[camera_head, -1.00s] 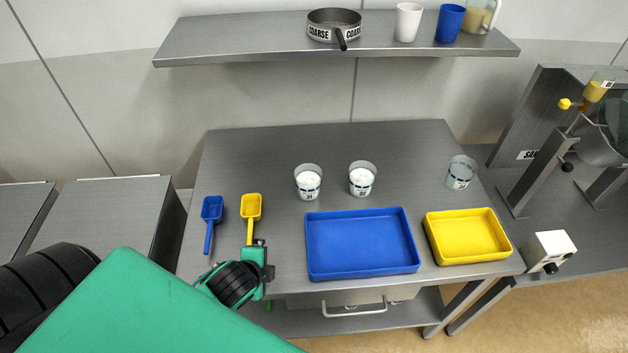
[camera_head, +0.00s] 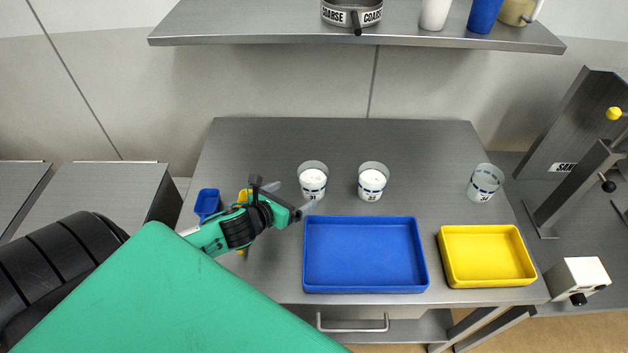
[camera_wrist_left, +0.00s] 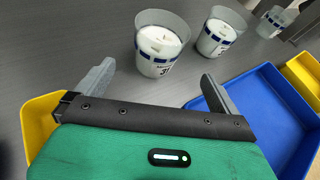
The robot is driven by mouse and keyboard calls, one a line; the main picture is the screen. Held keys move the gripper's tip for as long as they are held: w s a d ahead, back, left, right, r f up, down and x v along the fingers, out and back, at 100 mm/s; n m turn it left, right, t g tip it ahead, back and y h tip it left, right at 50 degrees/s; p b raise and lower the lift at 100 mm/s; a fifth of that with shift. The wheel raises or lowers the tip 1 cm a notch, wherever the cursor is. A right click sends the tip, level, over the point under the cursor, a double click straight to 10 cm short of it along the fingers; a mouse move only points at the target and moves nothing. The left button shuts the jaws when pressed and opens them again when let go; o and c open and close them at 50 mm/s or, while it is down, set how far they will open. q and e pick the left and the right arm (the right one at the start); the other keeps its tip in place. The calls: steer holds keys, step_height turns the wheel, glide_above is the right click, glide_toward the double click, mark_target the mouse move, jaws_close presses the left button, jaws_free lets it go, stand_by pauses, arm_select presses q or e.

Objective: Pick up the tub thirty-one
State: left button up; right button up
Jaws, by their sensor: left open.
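Tub thirty-one (camera_head: 313,185) is a clear cup with white contents and a dark-marked label reading 31. It stands upright on the steel table, behind the blue tray's left end. My left gripper (camera_head: 292,195) is open and empty, just left of the tub, its fingers pointing toward it. In the left wrist view the tub (camera_wrist_left: 160,50) stands ahead of the two spread fingers (camera_wrist_left: 158,82), apart from them. My right gripper is not in view.
A similar filled tub (camera_head: 373,182) stands to the right, and an emptier-looking one (camera_head: 484,184) farther right. A blue tray (camera_head: 365,255) and a yellow tray (camera_head: 487,256) lie in front. A blue scoop (camera_head: 207,203) lies left; my arm partly covers a yellow scoop (camera_head: 243,196). A shelf (camera_head: 250,24) overhangs behind.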

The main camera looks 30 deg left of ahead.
mark_target(305, 187)
arm_select(q)
steer(key=p+x, duration=0.1)
steer(key=x, duration=0.5)
steer(key=shift+w+f+p, duration=0.2)
steer(key=shift+w+p, duration=0.15)
steer(key=shift+f+p+x, duration=0.25)
steer(key=shift+p+x, duration=0.6)
steer(key=shift+x, duration=1.4)
steer(key=shift+s+a, duration=0.1)
steer(key=c, duration=1.2)
steer(key=shift+c, duration=0.2)
steer(key=shift+r, duration=0.1)
